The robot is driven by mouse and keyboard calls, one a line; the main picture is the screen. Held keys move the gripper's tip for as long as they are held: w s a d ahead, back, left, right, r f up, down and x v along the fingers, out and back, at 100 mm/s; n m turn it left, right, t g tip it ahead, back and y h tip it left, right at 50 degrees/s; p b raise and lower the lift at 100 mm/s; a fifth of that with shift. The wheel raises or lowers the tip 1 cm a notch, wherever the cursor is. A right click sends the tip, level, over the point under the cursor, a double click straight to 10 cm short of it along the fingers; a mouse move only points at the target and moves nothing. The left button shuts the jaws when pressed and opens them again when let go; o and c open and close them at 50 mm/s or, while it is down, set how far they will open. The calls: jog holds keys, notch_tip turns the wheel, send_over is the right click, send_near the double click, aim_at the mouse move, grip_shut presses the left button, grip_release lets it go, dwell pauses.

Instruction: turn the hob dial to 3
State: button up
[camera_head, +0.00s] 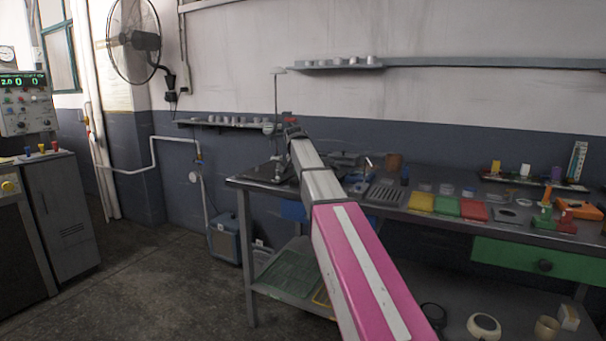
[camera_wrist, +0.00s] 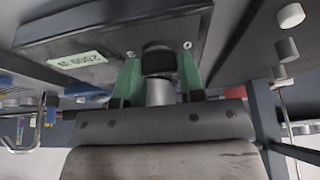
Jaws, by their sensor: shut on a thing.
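The hob (camera_wrist: 115,45) is a dark grey slab with a pale label, filling the upper part of the wrist view. Its dial (camera_wrist: 158,60) is a dark round knob on the face with the label. My gripper (camera_wrist: 159,66) has green fingers, one on each side of the dial, and is shut on it. I cannot read any dial number or pointer. In the head view the hob (camera_head: 268,174) appears as a dark, low shape at the left end of the bench, partly behind my arm. My gripper's fingers are not clear there.
The metal bench (camera_head: 345,195) carries yellow, green and red plates (camera_head: 446,206) right of my arm. A wall shelf (camera_head: 225,125) with small cups is behind the bench's left end. A tall thin stand (camera_head: 276,100) rises near the hob. Open floor (camera_head: 150,270) lies to the left.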

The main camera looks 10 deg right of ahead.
dwell(0.3)
jog(key=o, duration=0.9)
jog(key=shift+o, duration=0.2)
jog(key=v, duration=1.1)
jog(key=shift+f, duration=0.1)
